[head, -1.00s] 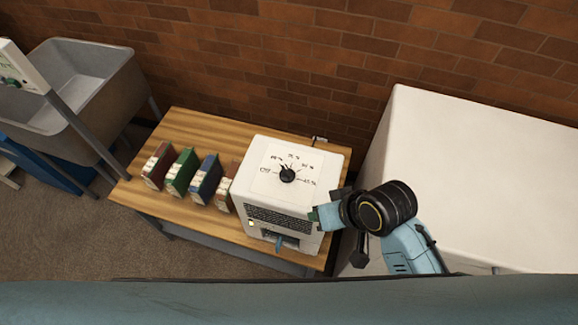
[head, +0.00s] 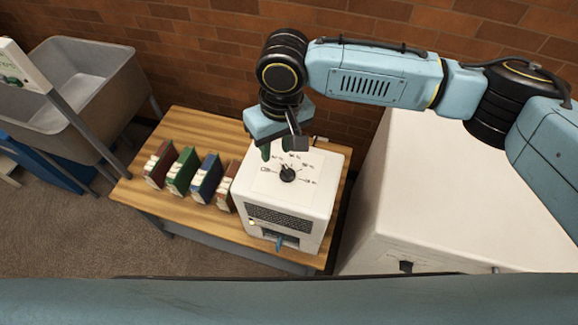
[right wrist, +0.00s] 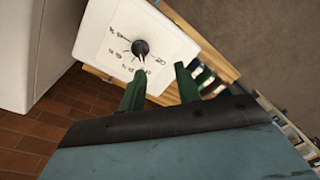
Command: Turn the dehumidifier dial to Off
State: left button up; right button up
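The white dehumidifier (head: 309,205) stands on the wooden table. Its black round dial (head: 288,174) is on the top panel, with printed marks in an arc around it. The dial also shows in the right wrist view (right wrist: 140,47). A light pointer line shows on it there, but I cannot read which mark it points to. My right gripper (head: 277,150) is above the back of the panel, pointing down. In the right wrist view its green fingers (right wrist: 161,88) are spread and empty, with the dial beyond them, apart. My left gripper is not in view.
Several books or binders (head: 183,171) stand in a row left of the dehumidifier. A large white cabinet (head: 440,195) is to the right. A grey sink (head: 85,90) stands at the left, and a brick wall (head: 210,55) is behind.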

aim_at(289, 172)
jog(key=shift+m+h, duration=0.5)
jog(key=f, duration=0.4)
jog(key=w+d+f, duration=0.1)
jog(key=f, duration=0.3)
jog(key=w+d+f, duration=0.1)
jog(key=f, duration=0.3)
jog(key=shift+d, duration=0.25)
jog(key=shift+c, duration=0.2)
grip_shut()
